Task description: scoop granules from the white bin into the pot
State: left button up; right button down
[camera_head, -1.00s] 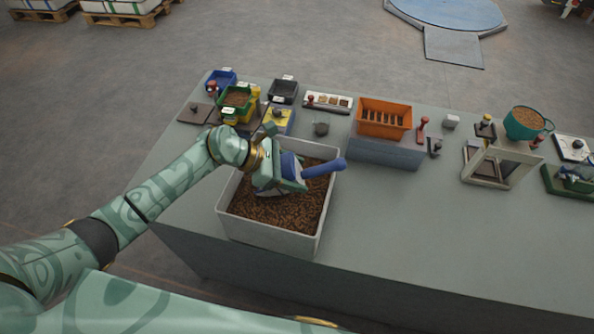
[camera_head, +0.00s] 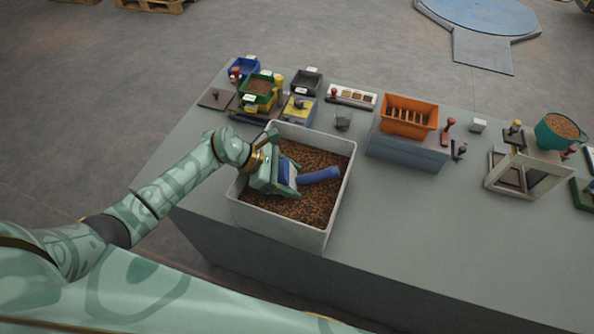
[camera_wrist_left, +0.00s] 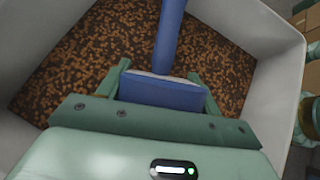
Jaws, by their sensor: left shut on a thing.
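The white bin (camera_head: 337,195) is full of brown granules (camera_head: 305,208) and stands at the table's near left. My left gripper (camera_head: 289,178) is inside the bin's outline, shut on a blue scoop (camera_head: 320,175). In the left wrist view, the jaws (camera_wrist_left: 163,90) close on a blue block of the scoop (camera_wrist_left: 160,93), and its blue rod points away over the granules. The scoop's bowl is hidden or cannot be made out. A teal pot (camera_head: 550,135) holding brown granules is at the table's far right. My right gripper is out of view.
Behind the bin are a small grey cup (camera_head: 343,119), a green tray (camera_head: 257,92) and a blue tray (camera_head: 243,68). A framed stand (camera_head: 530,177) is near the pot.

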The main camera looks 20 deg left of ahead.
pick_arm(q)
jog(key=w+d+r+g+y+p, duration=0.1)
jog(key=d+r+y+p, duration=0.2)
jog(key=r+p, duration=1)
jog(key=shift+w+d+p, duration=0.2)
jog(key=shift+d+p, duration=0.5)
jog(key=shift+d, duration=0.15)
